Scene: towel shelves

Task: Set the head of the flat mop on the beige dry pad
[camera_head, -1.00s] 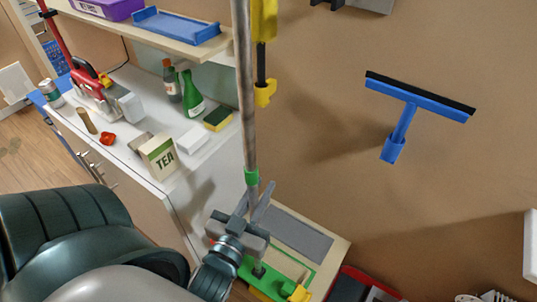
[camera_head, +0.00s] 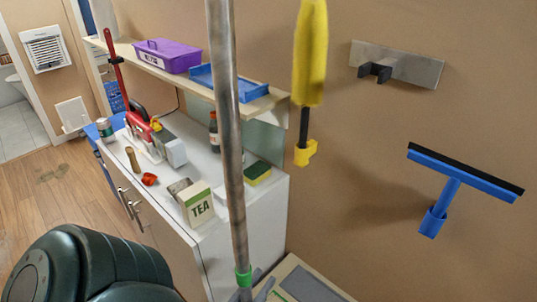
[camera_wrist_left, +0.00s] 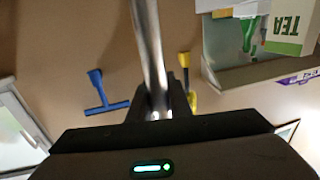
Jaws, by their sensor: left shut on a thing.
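The flat mop's grey metal pole (camera_head: 228,130) runs nearly upright through the head view, with a green collar (camera_head: 243,277) low on it. It also passes up through the left wrist view (camera_wrist_left: 147,45). My left gripper (camera_head: 254,291) is at the bottom edge of the head view, partly cut off. In the left wrist view its fingers (camera_wrist_left: 156,108) are closed around the pole. The mop head is below the head view and hidden. The beige dry pad cannot be made out; only a corner of a beige-edged base with a grey panel (camera_head: 308,287) shows. My right gripper is not in view.
A white counter (camera_head: 215,238) left of the pole carries a tea box (camera_head: 196,204), a sponge (camera_head: 257,173) and other goods. A shelf above holds a purple bin (camera_head: 167,56) and a blue tray.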

